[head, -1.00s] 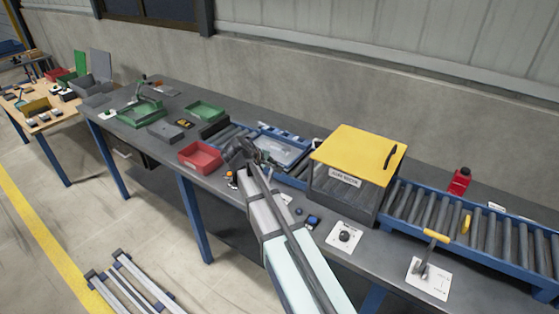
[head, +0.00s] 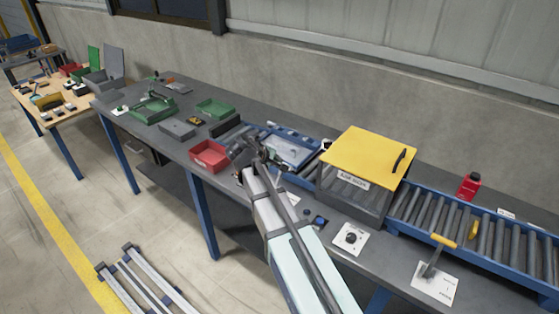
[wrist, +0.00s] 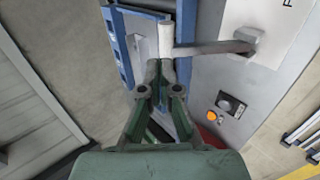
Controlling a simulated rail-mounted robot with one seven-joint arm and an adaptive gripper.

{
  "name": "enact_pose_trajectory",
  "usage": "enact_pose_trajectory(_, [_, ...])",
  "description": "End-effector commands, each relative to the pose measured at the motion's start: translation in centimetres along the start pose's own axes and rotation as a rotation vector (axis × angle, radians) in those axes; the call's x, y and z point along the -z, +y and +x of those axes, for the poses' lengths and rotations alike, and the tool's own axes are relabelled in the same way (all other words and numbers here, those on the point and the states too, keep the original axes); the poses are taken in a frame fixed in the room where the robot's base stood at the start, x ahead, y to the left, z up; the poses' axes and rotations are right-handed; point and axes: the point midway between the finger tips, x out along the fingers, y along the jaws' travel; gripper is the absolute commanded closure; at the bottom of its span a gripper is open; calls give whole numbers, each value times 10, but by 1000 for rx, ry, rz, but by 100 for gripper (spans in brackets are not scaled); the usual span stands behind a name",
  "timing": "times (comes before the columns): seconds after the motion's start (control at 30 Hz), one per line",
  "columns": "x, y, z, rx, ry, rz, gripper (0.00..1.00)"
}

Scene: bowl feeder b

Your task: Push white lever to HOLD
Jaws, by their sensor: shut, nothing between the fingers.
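The white lever shows in the wrist view as a pale cylindrical handle (wrist: 167,42) on a grey rod. The rod runs right to a pivot on a white plate (wrist: 275,30). Only a black letter at the plate's edge shows; the HOLD mark cannot be read. My gripper (wrist: 159,72) is shut and empty, its fingertips right at the near end of the handle. Contact cannot be told for certain. In the head view my gripper (head: 262,156) is over the bench beside the blue conveyor, and my arm hides most of the lever area.
A red bin (head: 209,155) stands left of my gripper. A box with a yellow lid (head: 367,152) covers the conveyor to the right. Farther right are a yellow-handled lever (head: 443,241) and a red bottle (head: 468,187). A black knob (head: 350,238) sits on a white plate.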

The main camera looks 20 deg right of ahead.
Motion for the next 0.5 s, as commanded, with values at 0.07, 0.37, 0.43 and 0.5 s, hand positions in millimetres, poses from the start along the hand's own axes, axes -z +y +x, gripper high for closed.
enact_pose_trajectory(0.07, [-2, 2, -17, -2, 1, 2, 100])
enact_pose_trajectory(0.37, [0, 5, -72, -1, 2, 2, 100])
enact_pose_trajectory(0.43, [-1, 6, -82, -1, 2, 2, 100])
enact_pose_trajectory(0.5, [0, 7, -91, 0, 1, 2, 100])
